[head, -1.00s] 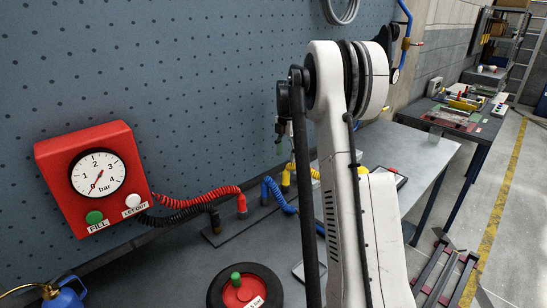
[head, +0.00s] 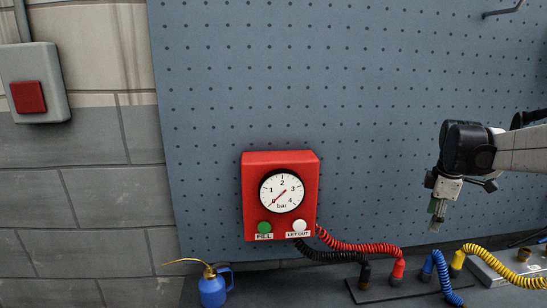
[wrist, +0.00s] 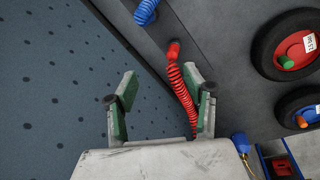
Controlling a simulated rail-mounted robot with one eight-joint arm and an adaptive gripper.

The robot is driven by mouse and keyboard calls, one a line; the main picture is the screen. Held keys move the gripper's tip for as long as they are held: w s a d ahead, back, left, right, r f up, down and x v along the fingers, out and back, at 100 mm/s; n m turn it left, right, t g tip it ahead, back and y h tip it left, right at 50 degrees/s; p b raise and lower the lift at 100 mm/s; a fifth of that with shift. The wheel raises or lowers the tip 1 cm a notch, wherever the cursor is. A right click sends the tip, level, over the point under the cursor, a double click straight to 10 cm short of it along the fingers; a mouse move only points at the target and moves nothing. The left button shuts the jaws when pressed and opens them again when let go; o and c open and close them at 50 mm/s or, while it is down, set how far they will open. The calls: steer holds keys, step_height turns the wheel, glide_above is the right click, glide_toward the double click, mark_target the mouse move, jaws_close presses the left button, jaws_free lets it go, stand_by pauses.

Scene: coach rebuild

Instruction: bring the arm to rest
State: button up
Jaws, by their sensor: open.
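My gripper (head: 438,212) is at the right of the head view, in front of the blue pegboard, with its fingers pointing down. In the wrist view my gripper (wrist: 160,98) shows two green-padded fingers spread apart with nothing held between them. The coiled red hose (wrist: 182,88) passes below, near the right finger in the picture. In the head view the gripper is above the red hose (head: 352,247) and the blue hose (head: 443,270). My arm reaches in from the right edge.
A red gauge box (head: 281,200) hangs on the pegboard (head: 360,100). A blue oil can (head: 213,288) stands below it. A red wall button (head: 28,97) is at far left. Wheels (wrist: 290,45) lie on the bench at right in the wrist view. A yellow hose (head: 500,262) is at right.

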steer(key=s+a+r+m+t+b, duration=0.15)
steer(key=s+a+m, duration=0.45)
steer(key=s+a, duration=0.75)
steer(key=s+a+f+m+t+b, duration=0.1)
steer(key=s+a+f+m, duration=0.2)
steer(key=s+a+f, duration=0.1)
steer(key=s+a+f+m+t, duration=0.2)
steer(key=s+a+f+m, duration=0.1)
steer(key=s+a, duration=0.3)
steer(key=shift+s+a+f+m+y+b, duration=0.35)
steer(key=shift+s+f, duration=0.2)
steer(key=shift+s, duration=0.8)
steer(key=shift+t, duration=0.25)
